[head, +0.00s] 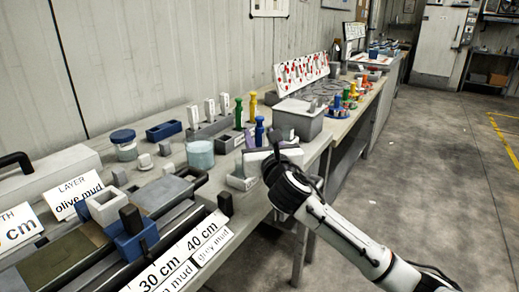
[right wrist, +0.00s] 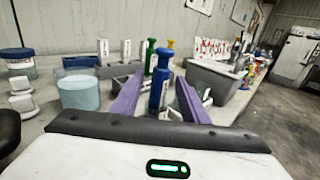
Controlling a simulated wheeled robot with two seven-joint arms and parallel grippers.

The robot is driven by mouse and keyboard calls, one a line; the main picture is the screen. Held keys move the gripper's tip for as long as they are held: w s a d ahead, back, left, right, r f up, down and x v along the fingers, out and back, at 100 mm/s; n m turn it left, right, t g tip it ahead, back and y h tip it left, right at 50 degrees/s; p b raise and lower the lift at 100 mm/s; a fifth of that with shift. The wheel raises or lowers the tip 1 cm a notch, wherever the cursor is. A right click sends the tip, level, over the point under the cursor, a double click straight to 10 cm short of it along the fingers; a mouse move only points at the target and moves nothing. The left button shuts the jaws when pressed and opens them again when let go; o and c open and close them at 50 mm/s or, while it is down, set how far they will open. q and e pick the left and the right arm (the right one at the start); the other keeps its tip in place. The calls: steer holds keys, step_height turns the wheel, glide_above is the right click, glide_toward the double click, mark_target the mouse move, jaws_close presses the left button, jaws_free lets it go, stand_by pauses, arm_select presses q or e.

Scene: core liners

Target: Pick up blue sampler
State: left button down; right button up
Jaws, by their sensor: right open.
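The blue sampler (head: 259,130) stands upright on the bench in the head view, just beyond my right gripper (head: 262,140). In the right wrist view the blue sampler (right wrist: 159,80) appears between the two purple fingers of my right gripper (right wrist: 160,84). The fingers are spread, with a gap on each side of the sampler. Its lower end is partly hidden behind the gripper body. I cannot tell how deep it is between the fingers. My left gripper is not in view.
A green sampler (head: 239,112) and a yellow sampler (head: 253,107) stand close behind. A grey bin (head: 299,118) is to the right, and a glass jar of pale blue liquid (head: 200,155) to the left. A white-block rack (head: 208,130) stands behind the jar. Open floor lies right of the bench.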

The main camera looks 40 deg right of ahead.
steer(key=shift+w+d, duration=0.15)
steer(key=shift+w, duration=0.35)
jaws_close()
steer(key=shift+r, duration=0.1)
